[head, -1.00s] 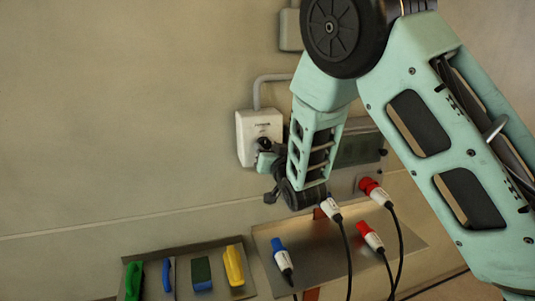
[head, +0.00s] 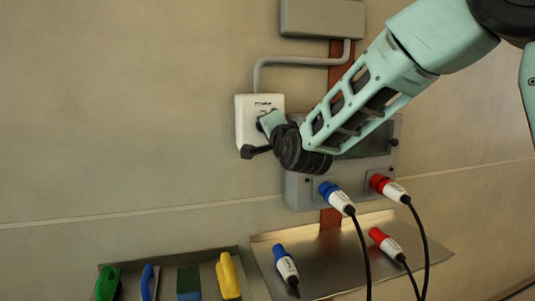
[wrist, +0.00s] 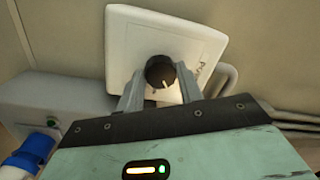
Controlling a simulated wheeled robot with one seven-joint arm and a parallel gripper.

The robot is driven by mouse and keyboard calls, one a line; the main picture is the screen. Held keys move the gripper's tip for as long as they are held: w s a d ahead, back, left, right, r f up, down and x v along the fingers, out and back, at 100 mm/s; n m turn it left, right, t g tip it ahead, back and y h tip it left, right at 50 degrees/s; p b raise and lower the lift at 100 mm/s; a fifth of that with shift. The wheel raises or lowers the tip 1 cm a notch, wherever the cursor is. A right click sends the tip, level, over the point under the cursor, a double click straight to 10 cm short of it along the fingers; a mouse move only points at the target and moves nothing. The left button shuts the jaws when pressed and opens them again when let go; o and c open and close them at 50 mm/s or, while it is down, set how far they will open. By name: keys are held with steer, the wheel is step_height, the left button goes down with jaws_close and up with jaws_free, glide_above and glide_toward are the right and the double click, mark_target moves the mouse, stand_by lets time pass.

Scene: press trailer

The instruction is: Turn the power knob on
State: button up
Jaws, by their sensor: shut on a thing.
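The power box (head: 243,112) is a white plate with a label, fixed to the wall left of centre in the head view. It fills the top middle of the wrist view (wrist: 125,35). The black round power knob (wrist: 160,68) stands out from it, with a pale pointer mark towards the lower edge of the wrist view. My gripper (wrist: 160,82) has one grey finger on each side of the knob and is shut on it. In the head view my gripper (head: 262,130) covers the knob.
A grey socket panel (head: 300,190) sits right of the power box, with blue (head: 335,195) and red (head: 385,187) plugs in it. A metal shelf (head: 335,250) below holds loose plugs. A tray (head: 150,262) with coloured tools is at lower left.

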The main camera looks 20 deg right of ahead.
steer(key=m+b, duration=0.7)
steer(key=b, duration=0.4)
steer(key=shift+m+h, duration=0.3)
steer(key=shift+m, duration=0.1)
steer(key=shift+r, duration=0.15)
steer(key=o, duration=1)
steer(key=shift+s, duration=0.1)
